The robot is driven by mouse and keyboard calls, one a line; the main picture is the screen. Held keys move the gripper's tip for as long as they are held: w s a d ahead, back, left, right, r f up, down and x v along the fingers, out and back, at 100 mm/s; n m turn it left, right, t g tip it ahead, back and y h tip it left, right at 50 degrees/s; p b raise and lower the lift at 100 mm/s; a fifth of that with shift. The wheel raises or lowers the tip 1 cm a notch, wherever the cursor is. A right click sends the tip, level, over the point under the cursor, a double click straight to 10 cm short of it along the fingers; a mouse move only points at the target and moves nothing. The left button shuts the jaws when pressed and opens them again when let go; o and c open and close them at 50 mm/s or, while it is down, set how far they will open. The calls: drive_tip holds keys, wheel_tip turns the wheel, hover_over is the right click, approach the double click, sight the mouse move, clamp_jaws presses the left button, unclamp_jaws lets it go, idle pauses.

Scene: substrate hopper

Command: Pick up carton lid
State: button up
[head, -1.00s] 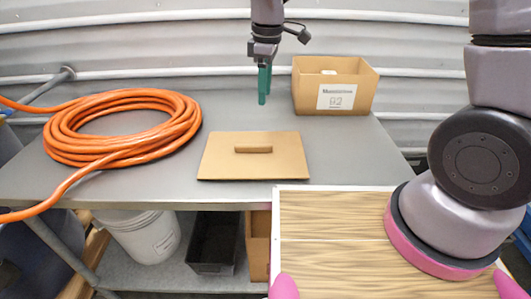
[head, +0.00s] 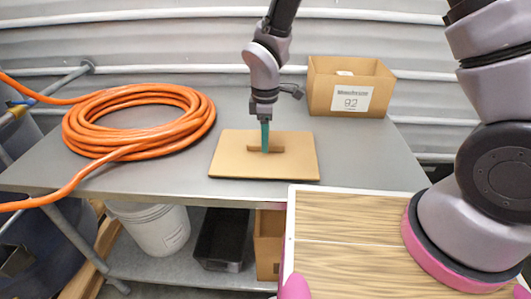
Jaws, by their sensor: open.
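The carton lid (head: 235,164) is a flat tan board with a raised brown handle bar (head: 277,149) across its middle. It lies flat near the front edge of the grey table. My gripper (head: 265,150) points straight down over the lid's centre, with its green fingers at the handle bar. The jaws are open, but they line up in this view, so the gap between them is hidden. I cannot tell whether they touch the handle. The open carton (head: 330,92), with a white label, stands at the back right of the table.
A coiled orange hose (head: 80,137) lies on the left of the grey table (head: 205,193), with its end running off the left edge. A white bucket (head: 157,230) and a black bin (head: 220,238) stand on the lower shelf. The corrugated wall is close behind.

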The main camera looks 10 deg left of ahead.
drive_tip(key=shift+f, duration=0.8)
clamp_jaws()
